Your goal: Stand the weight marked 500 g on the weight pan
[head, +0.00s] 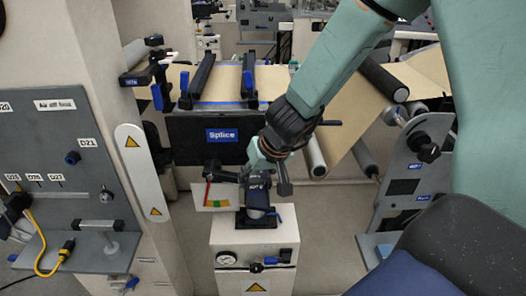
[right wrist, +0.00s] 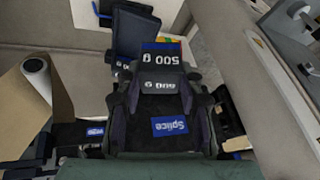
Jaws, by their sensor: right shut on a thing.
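The dark weight marked 500 g (head: 258,186) is at the lower middle of the head view. It also shows in the right wrist view (right wrist: 160,68), where its white lettering appears upside down. My right gripper (head: 266,174) comes down from the upper right and is shut on the weight. The dark weight pan (head: 257,219) is on top of a white cabinet, directly below the gripper in the head view. The weight and gripper partly hide it, and I cannot tell whether the weight touches it. My left gripper is not in view.
A card with coloured bands and a red pointer (head: 210,197) stands just left of the weight. The black Splice panel (head: 190,138) is behind. The white cabinet (head: 254,258) has a gauge. A grey panel with a yellow cable (head: 45,262) is at left; rollers stand at right.

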